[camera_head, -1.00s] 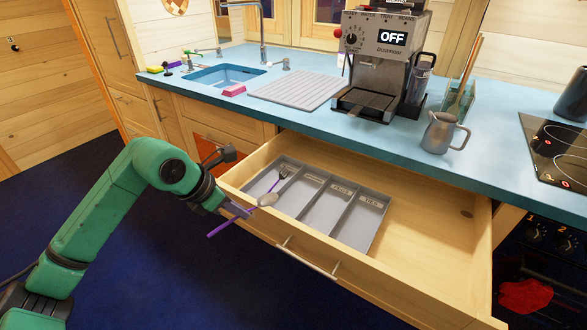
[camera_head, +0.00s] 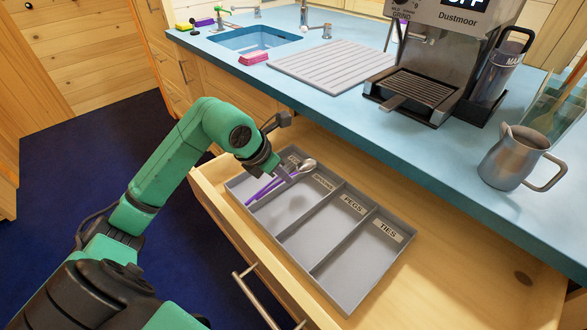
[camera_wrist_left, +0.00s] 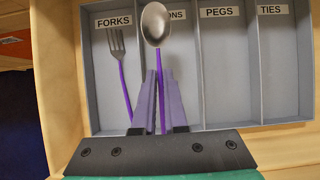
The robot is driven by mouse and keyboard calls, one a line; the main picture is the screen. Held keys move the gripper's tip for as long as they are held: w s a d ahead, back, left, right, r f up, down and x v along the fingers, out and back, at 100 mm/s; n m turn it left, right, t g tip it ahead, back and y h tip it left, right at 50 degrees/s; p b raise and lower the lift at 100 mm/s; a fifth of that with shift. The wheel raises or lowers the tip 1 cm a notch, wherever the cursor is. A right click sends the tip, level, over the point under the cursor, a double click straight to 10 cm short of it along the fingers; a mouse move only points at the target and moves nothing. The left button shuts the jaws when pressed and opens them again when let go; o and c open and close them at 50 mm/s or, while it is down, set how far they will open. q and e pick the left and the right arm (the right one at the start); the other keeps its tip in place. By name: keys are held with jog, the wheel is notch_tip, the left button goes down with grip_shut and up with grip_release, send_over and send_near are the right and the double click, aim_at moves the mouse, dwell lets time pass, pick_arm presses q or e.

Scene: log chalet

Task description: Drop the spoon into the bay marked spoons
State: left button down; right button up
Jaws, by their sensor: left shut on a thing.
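My left gripper (camera_head: 280,172) is shut on the purple handle of the spoon. The spoon's metal bowl (camera_head: 307,165) points away from me; it also shows in the left wrist view (camera_wrist_left: 156,25). The spoon is above the grey divided tray (camera_head: 365,265) in the open drawer. In the left wrist view its bowl covers part of the spoons label, and its handle lies near the divider between the forks and spoons bays. The spoons bay (camera_wrist_left: 187,85) looks empty. A purple-handled fork (camera_wrist_left: 116,45) lies in the forks bay. My right gripper is out of view.
The pegs bay (camera_wrist_left: 228,75) and ties bay (camera_wrist_left: 280,75) look empty. The drawer has free room right of the tray. The blue counter (camera_head: 400,150) overhangs the drawer's back, bearing a coffee machine (camera_head: 440,75) and a metal jug (camera_head: 515,158).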

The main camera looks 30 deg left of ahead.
aim_at(277, 186)
pick_arm(q)
jog(key=f+b, duration=0.2)
jog(key=f, duration=0.1)
jog(key=f+b, duration=0.1)
jog(key=f, duration=0.1)
jog(key=shift+s, duration=0.3)
jog(key=shift+f, duration=0.15)
jog(key=shift+a, duration=0.1)
jog(key=c, duration=0.9)
grip_release()
jog(key=v, duration=1.4)
jog(key=shift+s+a+r, duration=0.1)
jog(key=shift+s+r, duration=0.15)
jog(key=shift+s, duration=0.05)
